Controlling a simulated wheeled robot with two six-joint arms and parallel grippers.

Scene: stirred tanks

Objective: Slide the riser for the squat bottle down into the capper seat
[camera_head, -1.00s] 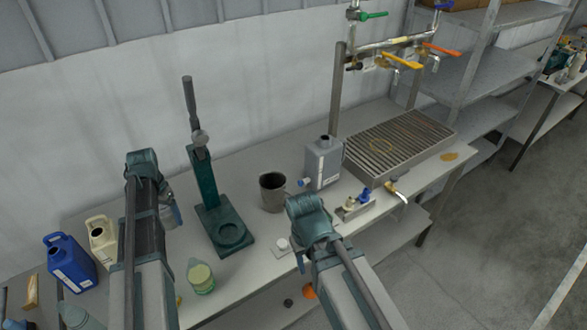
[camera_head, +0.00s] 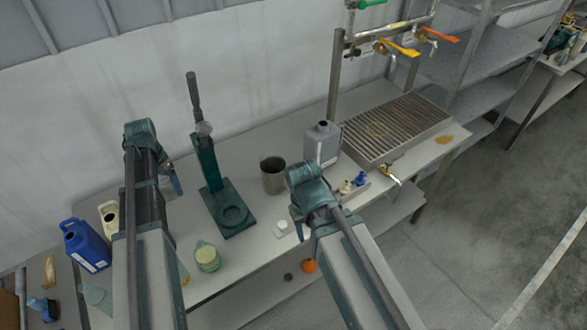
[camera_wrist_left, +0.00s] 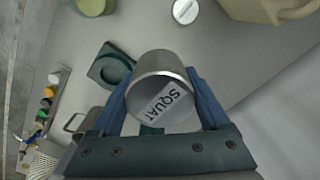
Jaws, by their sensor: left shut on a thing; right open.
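My left gripper (camera_wrist_left: 163,92) is shut on the riser (camera_wrist_left: 160,66), a short grey metal cylinder with a white label reading "SQUAT". In the head view my left gripper (camera_head: 173,180) shows beside its own arm, and the riser cannot be made out there. The capper seat (camera_head: 233,222) is a round recess in the dark green base of the capper, to the right of my left gripper. In the left wrist view the capper base (camera_wrist_left: 103,71) lies beyond and left of the riser, which is apart from it. My right gripper (camera_head: 299,222) is open, right of the capper; its fingertips are partly hidden.
The capper's upright column (camera_head: 204,160) and lever stand behind the seat. A yellow-green jar (camera_head: 207,257) is in front of the base. A grey metal cup (camera_head: 273,177) and a white cap (camera_head: 281,228) are to its right. A blue jug (camera_head: 86,247) stands at left.

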